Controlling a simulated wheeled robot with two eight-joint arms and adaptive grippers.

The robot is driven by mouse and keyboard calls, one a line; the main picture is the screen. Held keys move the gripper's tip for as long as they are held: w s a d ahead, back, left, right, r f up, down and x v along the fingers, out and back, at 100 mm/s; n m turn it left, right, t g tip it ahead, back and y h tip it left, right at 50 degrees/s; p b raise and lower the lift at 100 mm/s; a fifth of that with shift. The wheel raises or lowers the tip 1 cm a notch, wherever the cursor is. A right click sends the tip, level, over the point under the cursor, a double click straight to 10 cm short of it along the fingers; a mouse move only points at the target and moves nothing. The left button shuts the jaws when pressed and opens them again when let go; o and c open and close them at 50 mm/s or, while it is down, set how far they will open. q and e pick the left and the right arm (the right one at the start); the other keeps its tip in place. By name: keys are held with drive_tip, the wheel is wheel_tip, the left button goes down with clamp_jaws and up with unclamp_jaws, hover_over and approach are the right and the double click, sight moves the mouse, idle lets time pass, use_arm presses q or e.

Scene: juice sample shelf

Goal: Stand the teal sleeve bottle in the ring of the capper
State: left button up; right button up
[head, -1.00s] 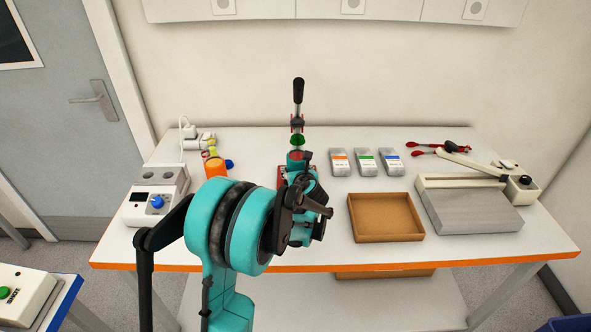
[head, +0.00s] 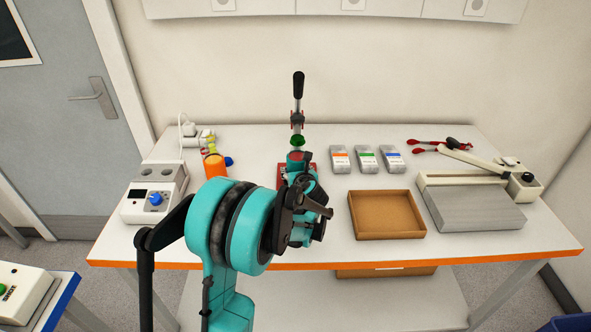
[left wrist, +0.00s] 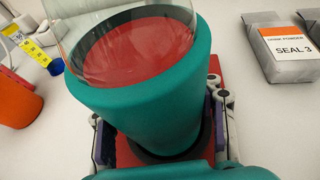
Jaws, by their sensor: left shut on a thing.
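The teal sleeve bottle (left wrist: 150,95) fills the middle of the left wrist view, with a clear rim and red contents. My left gripper (left wrist: 160,135) is shut on its sleeve. In the head view my arm covers most of the bottle (head: 296,156). The capper (head: 298,120) has a black lever, a green part below it and a red base (head: 282,177). In the left wrist view the red base (left wrist: 214,75) lies under the bottle, with a dark round edge at the bottle's foot. I cannot tell whether the bottle is inside the ring. My right gripper is out of view.
An orange cup (head: 214,167) and a beige device with a blue knob (head: 155,195) stand left of the capper. Three grey packs (head: 365,158), a brown tray (head: 386,215) and a grey flat device (head: 470,205) are to the right. Red-handled tongs (head: 428,147) lie behind.

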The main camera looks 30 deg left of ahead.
use_arm(q)
drive_tip(key=shift+f+b, duration=0.35)
drive_tip(key=shift+b, duration=0.05)
idle(0.5)
drive_tip(key=shift+s, duration=0.1)
drive_tip(key=o, duration=1.6)
